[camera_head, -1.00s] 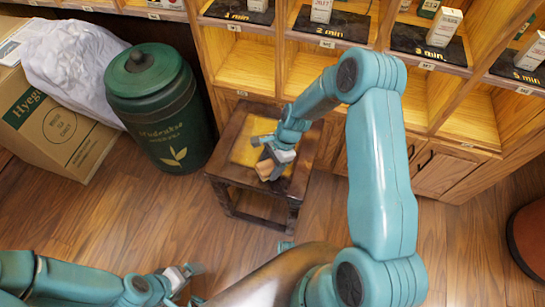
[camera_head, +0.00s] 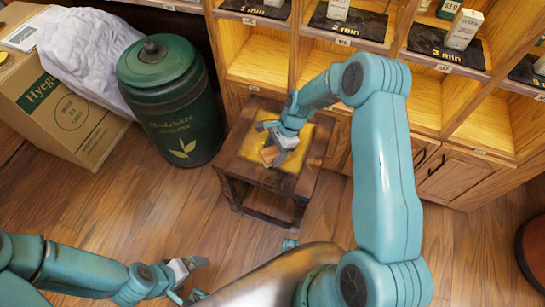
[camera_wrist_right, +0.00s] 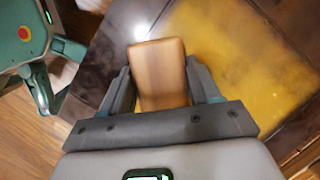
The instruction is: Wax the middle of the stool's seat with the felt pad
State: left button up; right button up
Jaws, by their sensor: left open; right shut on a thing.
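The dark wooden stool (camera_head: 228,168) stands on the floor at the middle, with a glossy yellow patch (camera_head: 252,143) over the middle of its seat. The patch also shows in the right wrist view (camera_wrist_right: 245,60). My right gripper (camera_head: 272,152) is over the seat, shut on the felt pad (camera_wrist_right: 160,75), a tan-brown block held between both fingers. The pad is over or on the seat beside the yellow; I cannot tell whether it touches. My left gripper (camera_head: 197,279) is open and empty, low in front, well away from the stool.
A green lidded canister (camera_head: 175,105) stands left of the stool. A cardboard box (camera_head: 60,110) with a white cloth (camera_head: 90,55) is further left. Wooden shelves (camera_head: 430,100) stand close behind the stool.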

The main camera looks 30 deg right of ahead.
jog(key=shift+w+d+f+b, duration=0.2)
jog(key=shift+w+d+b, duration=0.45)
jog(key=shift+w+d, duration=0.4)
jog(key=shift+w+d+r+b, duration=0.1)
jog(key=shift+w+d+b, duration=0.35)
jog(key=shift+w+d, duration=0.3)
jog(key=shift+w+d+r+b, duration=0.1)
jog(key=shift+w+d+b, duration=0.35)
jog(key=shift+d, duration=0.5)
